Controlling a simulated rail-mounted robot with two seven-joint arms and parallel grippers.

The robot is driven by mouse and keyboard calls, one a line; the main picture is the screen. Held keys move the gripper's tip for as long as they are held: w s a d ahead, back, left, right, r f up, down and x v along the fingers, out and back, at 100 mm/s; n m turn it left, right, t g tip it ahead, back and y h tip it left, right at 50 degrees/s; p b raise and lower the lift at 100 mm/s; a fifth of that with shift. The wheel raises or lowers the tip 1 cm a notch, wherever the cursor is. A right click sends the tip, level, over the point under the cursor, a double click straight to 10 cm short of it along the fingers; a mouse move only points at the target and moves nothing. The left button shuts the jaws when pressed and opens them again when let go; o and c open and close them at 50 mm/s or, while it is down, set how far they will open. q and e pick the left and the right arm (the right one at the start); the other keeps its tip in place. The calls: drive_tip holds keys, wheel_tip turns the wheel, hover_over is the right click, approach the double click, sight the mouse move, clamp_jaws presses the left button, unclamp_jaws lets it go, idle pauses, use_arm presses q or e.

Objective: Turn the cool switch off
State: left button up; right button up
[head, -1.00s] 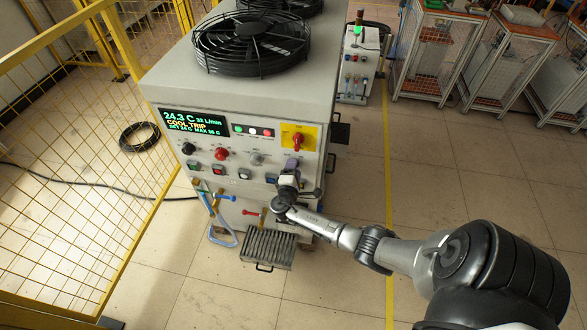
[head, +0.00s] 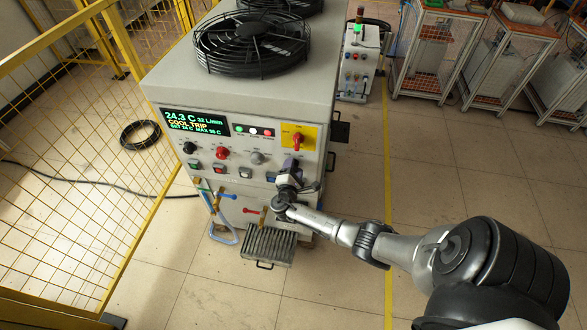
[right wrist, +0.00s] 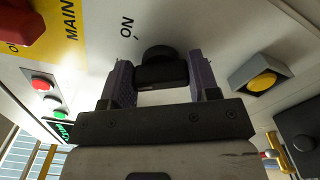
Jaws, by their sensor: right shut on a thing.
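My right gripper (head: 291,166) is at the lower right of the grey machine's front panel, below the yellow-plated main switch. In the right wrist view its two purple-padded fingers (right wrist: 161,76) are shut on a black rotary knob (right wrist: 162,68), one on each side. An "ON" marking (right wrist: 127,27) shows on the panel beside the knob. The gripper hides the knob in the head view, and the cool label cannot be read. The display (head: 195,121) reads 24.3 C, 32 L/min and COOL TRIP. My left gripper is not in view.
The red main switch (head: 297,138) is just above my gripper. A yellow button (right wrist: 262,81) is close beside it in the wrist view.

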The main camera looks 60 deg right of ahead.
drive_tip(key=o, duration=0.9)
drive_tip(key=v, duration=1.4)
